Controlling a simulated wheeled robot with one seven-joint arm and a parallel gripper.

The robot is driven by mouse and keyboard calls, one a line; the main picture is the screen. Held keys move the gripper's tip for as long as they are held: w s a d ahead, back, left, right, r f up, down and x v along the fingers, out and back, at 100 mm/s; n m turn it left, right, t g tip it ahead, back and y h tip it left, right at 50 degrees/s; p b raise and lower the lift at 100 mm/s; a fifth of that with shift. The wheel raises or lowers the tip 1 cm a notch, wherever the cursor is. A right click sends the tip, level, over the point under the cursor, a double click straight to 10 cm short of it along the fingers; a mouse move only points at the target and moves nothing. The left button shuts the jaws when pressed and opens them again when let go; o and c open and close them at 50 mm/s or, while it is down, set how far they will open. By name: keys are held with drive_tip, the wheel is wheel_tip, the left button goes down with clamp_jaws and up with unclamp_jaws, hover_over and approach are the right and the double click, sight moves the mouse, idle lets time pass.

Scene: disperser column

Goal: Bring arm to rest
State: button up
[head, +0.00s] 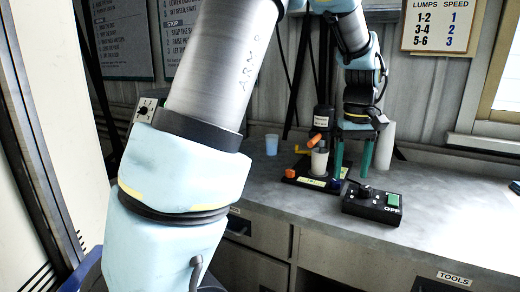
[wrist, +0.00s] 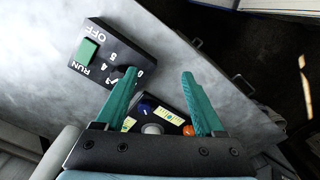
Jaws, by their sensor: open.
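My gripper (head: 352,163) is open and empty, with its teal fingers pointing down above the counter, close to the right side of the disperser column (head: 322,120). The column is black with an orange handle, and a pale container (head: 319,161) stands below it on a black base. The black control box (head: 372,206) sits in front and to the right, with a dial and a green switch marked RUN and OFF. In the wrist view, the open gripper (wrist: 158,76) has the control box (wrist: 88,68) at upper left and the base with yellow labels (wrist: 170,115) partly hidden between its fingers.
A blue cup (head: 271,145) stands left of the column on the grey counter (head: 450,225). A white cylinder (head: 385,146) stands behind my gripper. A lumps and speed chart (head: 443,25) hangs on the wall. A drawer is labelled TOOLS (head: 454,278).

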drive_tip(key=s+a+f, duration=0.2)
drive_tip(key=a, duration=0.7)
drive_tip(key=s+a+f+m+t, duration=0.1)
drive_tip(key=s+a+f, duration=0.1)
drive_tip(key=a, duration=0.8)
drive_tip(key=s+a+f, duration=0.3)
drive_tip(key=a+f, duration=0.1)
drive_tip(key=a, duration=0.5)
drive_tip(key=shift+a+m+t, duration=0.3)
drive_tip(key=shift+a+m, duration=0.1)
